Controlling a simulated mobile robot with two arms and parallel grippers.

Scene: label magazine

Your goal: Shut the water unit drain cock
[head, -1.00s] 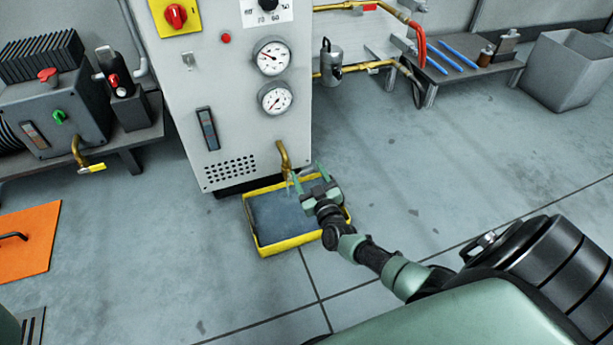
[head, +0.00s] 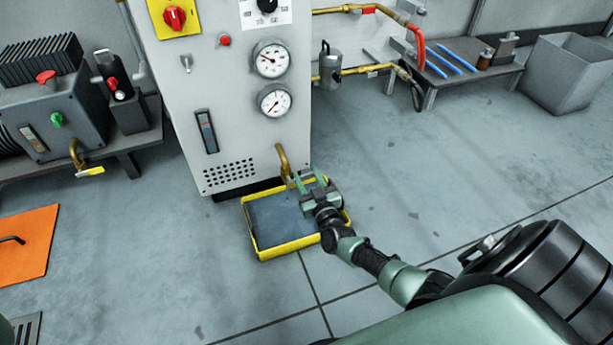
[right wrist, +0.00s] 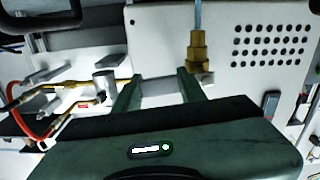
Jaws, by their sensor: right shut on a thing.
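The brass drain cock (head: 282,158) comes out low on the front of the grey water unit (head: 245,135), above a yellow-rimmed tray (head: 262,251). My right gripper (head: 307,178) is at the lower end of the cock, over the tray. In the right wrist view the brass end (right wrist: 198,52) is just beyond the fingers (right wrist: 160,88), with a pale blue strip like water running from it. A pale piece shows between the fingers, and the gripper is shut on it; it looks like the cock's handle. The handle's angle is hard to tell. My left gripper is not in view.
A bench at left holds a dark unit with another brass tap (head: 77,155) and yellow handle. An orange mat (head: 28,240) lies on the floor at left. A shelf with blue rods and a grey bin (head: 565,75) stand at back right.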

